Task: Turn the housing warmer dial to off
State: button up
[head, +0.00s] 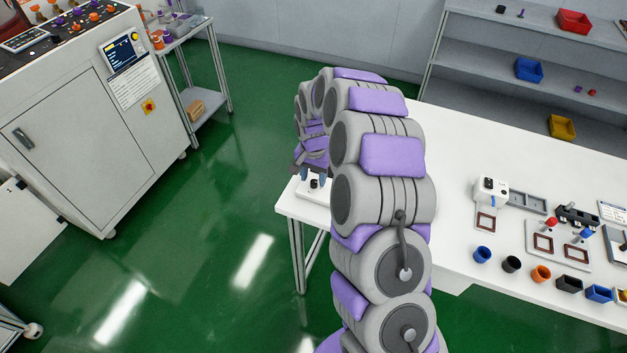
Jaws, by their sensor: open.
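My gripper (312,175) hangs at the near left corner of the white table, fingers pointing down and apart. Directly below the fingertips is a small white panel (312,194) with a small black knob (314,184), which may be the warmer dial. Part of the panel is hidden behind my arm. I cannot tell whether the fingers touch the knob or stand just above it. The knob's setting and any markings are too small to read.
The white table (455,135) is bare behind my arm. On its right stand a white device (490,191), fixtures and several small cups, including a blue one (482,255). A grey machine cabinet (75,130) stands left; shelves (490,60) stand behind. Green floor (215,215) is open between.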

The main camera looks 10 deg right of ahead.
jog(key=shift+f, duration=0.65)
jog(key=shift+c, duration=0.4)
grip_shut()
